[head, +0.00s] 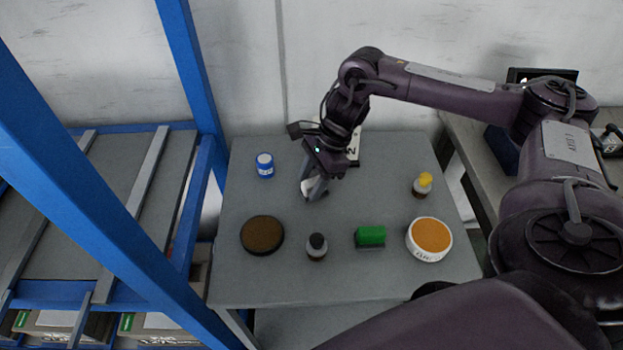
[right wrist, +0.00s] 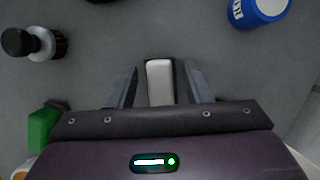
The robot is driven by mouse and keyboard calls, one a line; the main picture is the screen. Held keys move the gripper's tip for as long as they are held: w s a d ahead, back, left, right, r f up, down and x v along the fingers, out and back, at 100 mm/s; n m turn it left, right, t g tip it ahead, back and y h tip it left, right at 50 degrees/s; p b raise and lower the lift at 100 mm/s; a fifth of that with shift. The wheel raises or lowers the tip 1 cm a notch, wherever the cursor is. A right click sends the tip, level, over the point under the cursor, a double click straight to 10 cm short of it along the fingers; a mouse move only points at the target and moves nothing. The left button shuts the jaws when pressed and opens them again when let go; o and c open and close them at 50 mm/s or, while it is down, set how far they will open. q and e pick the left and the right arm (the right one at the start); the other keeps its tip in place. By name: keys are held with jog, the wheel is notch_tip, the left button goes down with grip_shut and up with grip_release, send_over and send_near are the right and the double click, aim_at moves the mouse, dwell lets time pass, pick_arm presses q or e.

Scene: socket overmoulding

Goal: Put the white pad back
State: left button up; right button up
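The white pad (right wrist: 160,82) is a small pale block with rounded edges. It lies between the two fingers of my right gripper (right wrist: 160,88) in the right wrist view. The fingers stand apart, with a visible gap between the pad and the left finger, so the gripper looks open around it. In the head view my right gripper (head: 314,188) points down at the table's back middle, and a bit of the white pad (head: 307,185) shows by the fingertips. Whether the pad touches the table is hard to tell. My left gripper is not in view.
On the grey table (head: 290,280) stand a blue-and-white container (head: 265,166), a brown disc (head: 262,235), a black-capped bottle (head: 317,247), a green block (head: 370,236), an orange-topped round tub (head: 430,238) and a yellow-capped bottle (head: 422,185). A white numbered card (head: 353,146) is partly hidden behind my gripper.

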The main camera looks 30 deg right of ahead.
jog(key=shift+r, duration=0.15)
jog(key=v, duration=0.5)
jog(key=shift+d+r, duration=0.1)
jog(key=shift+r, duration=0.15)
pick_arm(q)
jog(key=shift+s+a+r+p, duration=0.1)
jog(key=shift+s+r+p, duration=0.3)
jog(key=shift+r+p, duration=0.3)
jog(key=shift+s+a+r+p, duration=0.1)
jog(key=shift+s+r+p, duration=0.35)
jog(key=shift+p, duration=0.3)
pick_arm(e)
jog(key=v, duration=0.6)
jog(key=shift+r, duration=0.15)
